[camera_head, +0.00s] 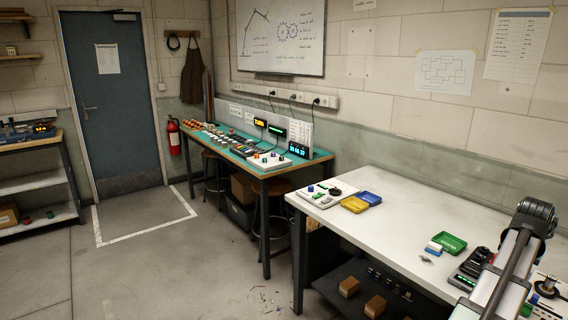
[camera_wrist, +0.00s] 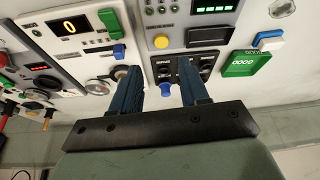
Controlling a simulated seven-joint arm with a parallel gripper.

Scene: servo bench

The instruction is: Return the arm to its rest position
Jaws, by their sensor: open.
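My gripper (camera_wrist: 158,66) shows in the wrist view with its two dark blue fingers apart. Nothing is held between them. The fingers point at the instrument panels on the white bench. A blue knob (camera_wrist: 166,91) shows in the gap between the fingers; I cannot tell how far below them it is. In the head view my arm is at the lower right, over the white bench (camera_head: 410,235); the gripper itself cannot be made out there.
A panel with a yellow button (camera_wrist: 161,42) lies ahead of the fingers. A green tray (camera_wrist: 240,62) and a blue-and-white block (camera_wrist: 267,38) are to its right. Blue (camera_head: 369,198) and yellow (camera_head: 354,204) trays stand farther along the bench.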

